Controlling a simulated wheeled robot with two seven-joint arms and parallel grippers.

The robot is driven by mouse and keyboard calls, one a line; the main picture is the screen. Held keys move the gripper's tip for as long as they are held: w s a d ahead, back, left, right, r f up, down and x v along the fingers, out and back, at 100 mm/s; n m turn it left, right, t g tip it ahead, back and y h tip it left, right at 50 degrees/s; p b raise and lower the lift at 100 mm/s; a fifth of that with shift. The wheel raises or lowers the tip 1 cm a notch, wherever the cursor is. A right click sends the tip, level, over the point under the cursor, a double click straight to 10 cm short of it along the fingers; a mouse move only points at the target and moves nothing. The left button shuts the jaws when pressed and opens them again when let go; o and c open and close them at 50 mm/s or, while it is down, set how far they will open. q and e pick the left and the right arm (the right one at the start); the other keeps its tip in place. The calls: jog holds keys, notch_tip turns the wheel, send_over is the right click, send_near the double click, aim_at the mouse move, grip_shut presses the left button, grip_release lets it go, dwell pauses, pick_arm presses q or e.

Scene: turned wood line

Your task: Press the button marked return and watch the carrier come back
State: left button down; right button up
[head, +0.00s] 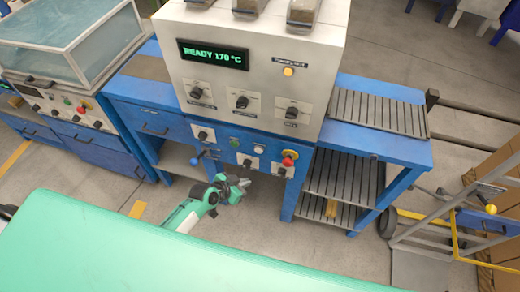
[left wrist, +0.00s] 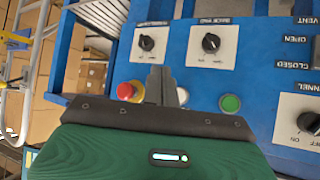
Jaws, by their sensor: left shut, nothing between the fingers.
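My left gripper (head: 243,184) is shut and empty, low in front of the blue control panel (head: 222,151). In the left wrist view its fingers (left wrist: 160,85) point at the panel between a red mushroom button (left wrist: 126,91) on a yellow base and a pale button (left wrist: 182,96), partly hidden by the fingers. A green button (left wrist: 230,103) is further right. I cannot tell whether the fingertips touch the panel. No label reading return is legible. The head view also shows the green button (head: 235,143) and red button (head: 289,159). I cannot make out a carrier. My right gripper is out of view.
The display (head: 213,54) reads READY 170 °C. Knobs (left wrist: 211,43) stick out from the panel near the buttons. A slatted shelf (head: 378,110) is at the right. A mint-green surface (head: 150,250) fills the foreground. A hand truck (head: 440,225) stands at the far right.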

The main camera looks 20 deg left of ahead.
aim_at(259, 151)
pick_arm(q)
jog(key=shift+w+d+r, duration=0.2)
jog(key=shift+r, duration=0.35)
jog(key=shift+w+d+r, duration=0.2)
jog(key=shift+r, duration=0.35)
jog(key=shift+w, duration=0.15)
jog(key=w+b, duration=0.3)
jog(key=w, duration=0.5)
jog(key=shift+w+d, duration=0.15)
jog(key=shift+w, duration=0.15)
dwell(1.2)
jog(key=shift+w+b, duration=0.3)
jog(key=shift+w, duration=0.1)
